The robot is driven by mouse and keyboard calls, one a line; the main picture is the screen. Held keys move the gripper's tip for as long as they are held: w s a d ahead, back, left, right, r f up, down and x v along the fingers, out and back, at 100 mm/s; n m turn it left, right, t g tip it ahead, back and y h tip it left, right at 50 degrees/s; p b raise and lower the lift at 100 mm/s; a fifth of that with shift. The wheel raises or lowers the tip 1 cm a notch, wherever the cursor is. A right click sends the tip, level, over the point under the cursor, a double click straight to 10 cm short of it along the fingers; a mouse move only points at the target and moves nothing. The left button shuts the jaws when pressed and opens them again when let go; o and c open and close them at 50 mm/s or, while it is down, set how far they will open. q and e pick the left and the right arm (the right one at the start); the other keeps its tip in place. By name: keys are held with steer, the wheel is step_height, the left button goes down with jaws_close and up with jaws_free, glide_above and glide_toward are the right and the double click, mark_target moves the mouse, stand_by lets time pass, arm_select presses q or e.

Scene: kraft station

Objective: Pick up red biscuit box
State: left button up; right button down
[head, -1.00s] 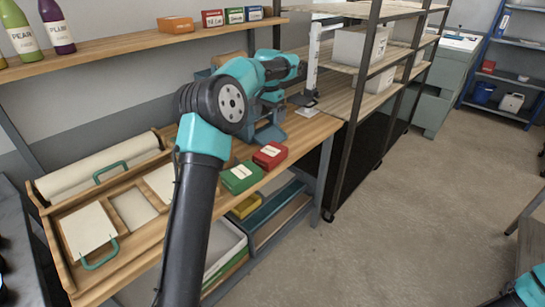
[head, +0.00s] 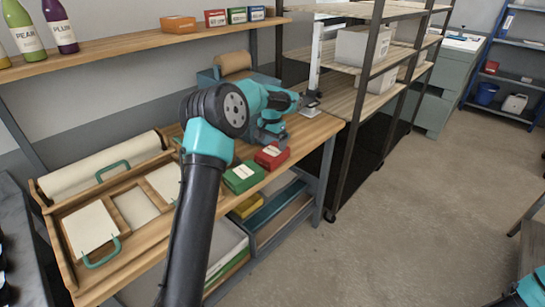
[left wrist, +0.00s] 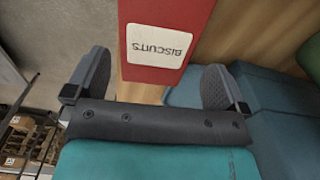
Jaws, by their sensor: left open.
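The red biscuit box (head: 272,157) lies near the front edge of the wooden bench, beside a green box (head: 242,177). In the left wrist view the red box (left wrist: 165,15) shows its white "BISCUITS" label upside down. My left gripper (left wrist: 155,78) is open, with one finger on each side of the box's near end in that picture. I cannot tell whether the fingers touch it. My right gripper is out of view.
A wooden tray (head: 62,234) with paper and teal handles fills the left of the bench. A blue-grey object (left wrist: 265,110) is close to the right finger in the wrist view. Bottles and small boxes stand on the upper shelf (head: 120,49). Open shelving (head: 345,95) stands to the right.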

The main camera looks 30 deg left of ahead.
mark_target(273, 150)
arm_select(q)
steer(key=shift+f, duration=0.3)
step_height(273, 150, down, 5)
steer(key=shift+w+d+r, duration=0.1)
steer(key=shift+d, duration=0.05)
stand_by(0.4)
steer(key=c, duration=0.8)
